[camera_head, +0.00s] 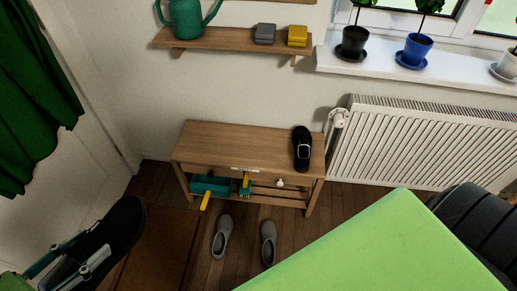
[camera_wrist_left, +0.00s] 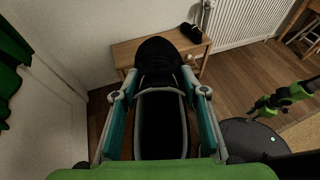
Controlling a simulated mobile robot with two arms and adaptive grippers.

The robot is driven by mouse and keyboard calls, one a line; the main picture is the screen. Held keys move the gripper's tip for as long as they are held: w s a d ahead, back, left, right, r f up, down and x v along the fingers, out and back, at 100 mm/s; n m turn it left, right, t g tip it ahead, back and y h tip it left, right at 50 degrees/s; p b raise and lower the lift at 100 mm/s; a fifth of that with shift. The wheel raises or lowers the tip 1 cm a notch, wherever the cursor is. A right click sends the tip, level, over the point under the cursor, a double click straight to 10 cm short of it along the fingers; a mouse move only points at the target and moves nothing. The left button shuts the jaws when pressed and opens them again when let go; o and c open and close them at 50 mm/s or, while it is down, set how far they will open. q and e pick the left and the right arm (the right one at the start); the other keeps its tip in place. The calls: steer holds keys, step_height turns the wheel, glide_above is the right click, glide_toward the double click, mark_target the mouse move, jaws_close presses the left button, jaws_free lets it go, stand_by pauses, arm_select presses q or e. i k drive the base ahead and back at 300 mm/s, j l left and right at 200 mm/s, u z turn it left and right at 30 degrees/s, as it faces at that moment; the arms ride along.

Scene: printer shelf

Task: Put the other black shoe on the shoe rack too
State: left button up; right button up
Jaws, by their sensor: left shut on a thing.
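My left gripper (camera_wrist_left: 161,108) is shut on a black shoe (camera_wrist_left: 159,80), holding it between its two fingers. In the head view this shoe (camera_head: 122,228) is at the lower left, in the air and apart from the rack. The shoe rack (camera_head: 225,147) is a low wooden bench against the wall, with a lower shelf. Another black shoe (camera_head: 302,143) with a pale buckle rests on the right part of its top; it also shows in the left wrist view (camera_wrist_left: 194,33).
Two grey shoes, one on the left (camera_head: 222,236) and one on the right (camera_head: 268,242), stand on the floor before the rack. Teal and yellow items (camera_head: 211,187) sit low in the rack. A radiator (camera_head: 410,145) is to the right. The rack top's left and middle are clear.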

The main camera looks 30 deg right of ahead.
mark_target(257, 145)
steer(key=k+l, duration=0.1)
steer(key=l, duration=0.35)
steer(key=k+l, duration=0.15)
steer(key=l, duration=0.3)
steer(key=k+l, duration=0.1)
steer(key=l, duration=0.35)
steer(key=k+l, duration=0.15)
steer(key=l, duration=0.25)
steer(key=i+l, duration=1.15)
